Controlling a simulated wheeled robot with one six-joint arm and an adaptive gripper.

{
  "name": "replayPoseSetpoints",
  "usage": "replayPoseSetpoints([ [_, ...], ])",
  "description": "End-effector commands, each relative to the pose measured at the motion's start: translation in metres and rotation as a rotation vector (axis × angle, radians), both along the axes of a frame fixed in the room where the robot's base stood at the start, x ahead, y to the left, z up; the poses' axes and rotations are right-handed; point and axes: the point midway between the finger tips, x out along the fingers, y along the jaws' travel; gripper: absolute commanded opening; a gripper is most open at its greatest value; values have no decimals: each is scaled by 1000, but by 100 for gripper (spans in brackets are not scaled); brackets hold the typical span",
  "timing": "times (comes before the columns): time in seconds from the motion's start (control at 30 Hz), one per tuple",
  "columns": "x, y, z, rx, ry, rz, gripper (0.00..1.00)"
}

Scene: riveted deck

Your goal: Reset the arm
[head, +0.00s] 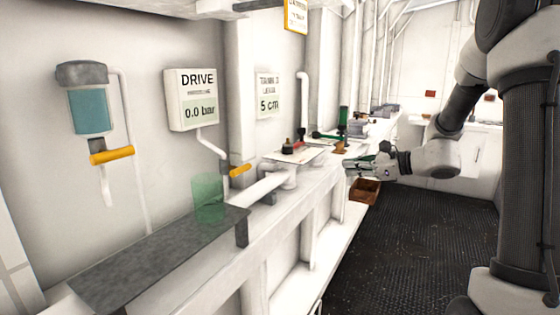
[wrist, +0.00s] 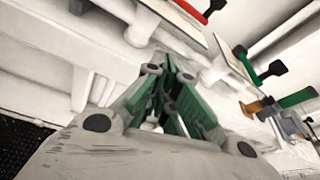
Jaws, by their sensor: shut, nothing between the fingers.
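My gripper (head: 358,165) is at the end of my arm, which comes in from the right in the head view. It hangs beside the long white bench, near its front edge. In the wrist view my gripper (wrist: 168,72) shows its green-sided fingers brought together at the tips, with nothing between them. The fingers point toward the white bench front and do not clearly touch anything.
A white bench (head: 275,215) runs along the left wall with a grey plate (head: 150,262) and a translucent green cylinder (head: 208,197). A brown box (head: 364,190) is below my gripper. Gauges read DRIVE 0.0 bar (head: 192,99) and 5 cm (head: 269,93). Dark floor (head: 415,250) is clear.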

Motion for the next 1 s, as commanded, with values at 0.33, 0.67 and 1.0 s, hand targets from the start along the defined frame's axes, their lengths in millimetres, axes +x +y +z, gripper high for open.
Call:
replayPoseSetpoints([
  [0.33, -228, -30, -50, -954, -203, 887, 0],
  [0.67, -323, -93, -3, -1617, -446, 1427, 0],
  [1.0, -334, -76, 26, -1759, -609, 1398, 0],
])
